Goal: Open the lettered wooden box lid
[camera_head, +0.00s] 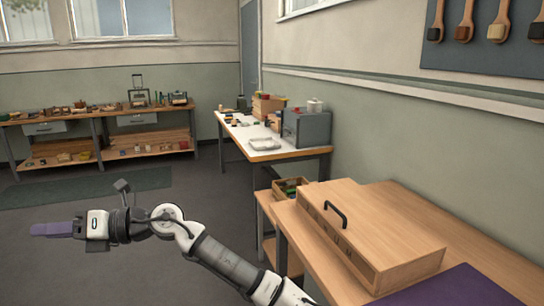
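A wide, light wooden box (385,242) sits on the wooden bench at the right. Its flat lid (375,215) looks down, and a dark bar handle (335,213) stands near the left edge.
A purple mat (455,290) lies on the bench in front of the box. A small crate (290,188) stands low behind the bench. A white-topped table (262,142) with a grey cabinet (306,128) is beyond. The floor (195,215) around my arm is clear.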

